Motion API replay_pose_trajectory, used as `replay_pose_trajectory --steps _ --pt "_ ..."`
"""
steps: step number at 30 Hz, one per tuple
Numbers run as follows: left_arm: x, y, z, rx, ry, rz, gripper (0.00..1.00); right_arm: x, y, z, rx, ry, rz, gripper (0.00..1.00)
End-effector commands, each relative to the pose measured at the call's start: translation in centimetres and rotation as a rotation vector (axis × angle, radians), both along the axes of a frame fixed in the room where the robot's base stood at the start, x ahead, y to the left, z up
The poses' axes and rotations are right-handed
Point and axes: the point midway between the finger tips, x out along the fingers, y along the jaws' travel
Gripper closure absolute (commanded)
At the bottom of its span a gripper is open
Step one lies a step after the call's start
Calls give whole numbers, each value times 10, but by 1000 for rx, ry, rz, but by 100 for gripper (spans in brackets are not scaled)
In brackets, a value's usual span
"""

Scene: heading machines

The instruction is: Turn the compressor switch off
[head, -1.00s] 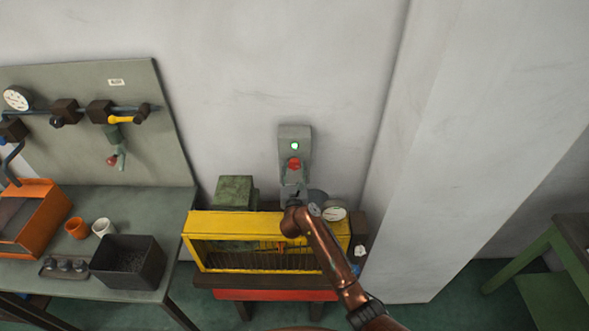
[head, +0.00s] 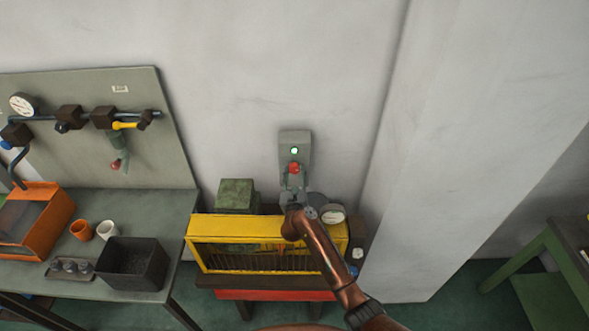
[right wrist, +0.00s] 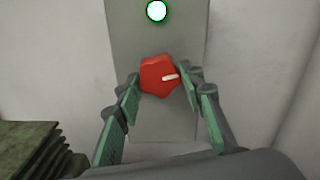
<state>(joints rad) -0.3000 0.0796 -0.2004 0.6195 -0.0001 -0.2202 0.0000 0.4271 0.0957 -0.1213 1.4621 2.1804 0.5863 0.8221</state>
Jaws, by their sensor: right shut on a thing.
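The compressor switch is a red knob (head: 294,168) on a grey wall box (head: 295,139). A lamp (head: 294,151) above the knob is lit, white with a green rim. In the right wrist view the red knob (right wrist: 159,76) has a white mark pointing right and slightly up. My right gripper (right wrist: 160,84) is shut on the knob, with one green-padded finger at each side; the fingertip contact is partly hidden. In the head view my right gripper (head: 294,186) reaches up to the knob from below. My left gripper is not in view.
The yellow compressor housing (head: 215,229) stands below the switch, with a round gauge (head: 332,214) beside my arm. A workbench (head: 170,205) with cups, a dark bin (head: 133,262) and an orange box (head: 58,215) is at left. A wall column (head: 450,120) juts out at right.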

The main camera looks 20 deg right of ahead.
Motion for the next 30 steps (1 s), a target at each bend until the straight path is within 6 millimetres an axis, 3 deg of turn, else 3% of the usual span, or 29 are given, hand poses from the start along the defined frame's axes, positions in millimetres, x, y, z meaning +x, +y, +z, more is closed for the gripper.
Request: replay_pose_trajectory --steps 1,12,30 --pt "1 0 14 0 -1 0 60 -1 0 4 -39 16 0 88" --pt "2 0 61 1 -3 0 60 -1 0 5 -376 112 1 88" --pt "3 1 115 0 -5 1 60 -1 -1 4 -921 268 3 88"
